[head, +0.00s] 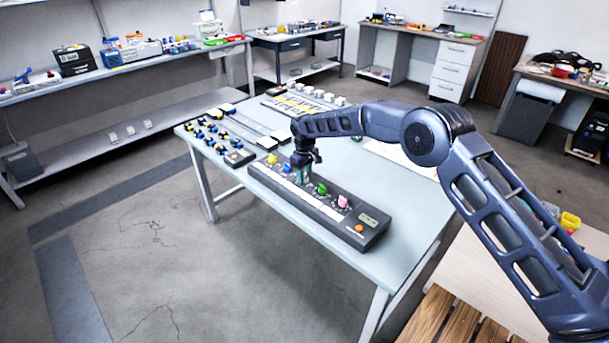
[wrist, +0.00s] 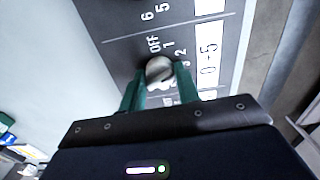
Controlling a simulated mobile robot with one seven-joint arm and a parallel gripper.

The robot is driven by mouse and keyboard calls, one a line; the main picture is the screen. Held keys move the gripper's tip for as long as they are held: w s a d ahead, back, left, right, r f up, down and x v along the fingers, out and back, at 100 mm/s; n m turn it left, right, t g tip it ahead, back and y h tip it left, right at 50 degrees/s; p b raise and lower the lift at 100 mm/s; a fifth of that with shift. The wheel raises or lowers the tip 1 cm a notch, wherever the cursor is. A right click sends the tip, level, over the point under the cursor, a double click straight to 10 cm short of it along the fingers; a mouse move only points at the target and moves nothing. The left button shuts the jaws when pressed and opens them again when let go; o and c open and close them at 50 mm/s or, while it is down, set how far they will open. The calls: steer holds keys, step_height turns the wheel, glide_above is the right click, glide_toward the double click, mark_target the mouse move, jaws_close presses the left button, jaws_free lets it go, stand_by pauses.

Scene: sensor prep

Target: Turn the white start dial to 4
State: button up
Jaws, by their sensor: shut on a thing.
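The white start dial (wrist: 159,69) shows in the wrist view, on the dark control panel (head: 339,222). Printed marks OFF, 1 and 2 run beside it; the marks lower down are partly hidden by my gripper. My gripper (head: 303,174) reaches straight down onto the panel, and its green fingers are shut on the dial from both sides. I cannot tell which mark the dial points to. In the head view my gripper hides the dial.
Yellow (head: 273,160), green (head: 322,189) and pink (head: 343,201) knobs stand on the panel on either side of my gripper. Connectors and sensors lie behind on the table (head: 405,205).

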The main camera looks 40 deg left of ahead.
mark_target(305, 174)
steer(key=m, duration=0.5)
steer(key=shift+r+m, duration=0.1)
steer(key=shift+m, duration=0.2)
steer(key=m, duration=0.4)
steer(key=shift+m, duration=0.6)
steer(key=o, duration=1)
step_height(305, 174, up, 11)
steer(key=shift+f, duration=0.15)
steer(key=shift+w, duration=0.1)
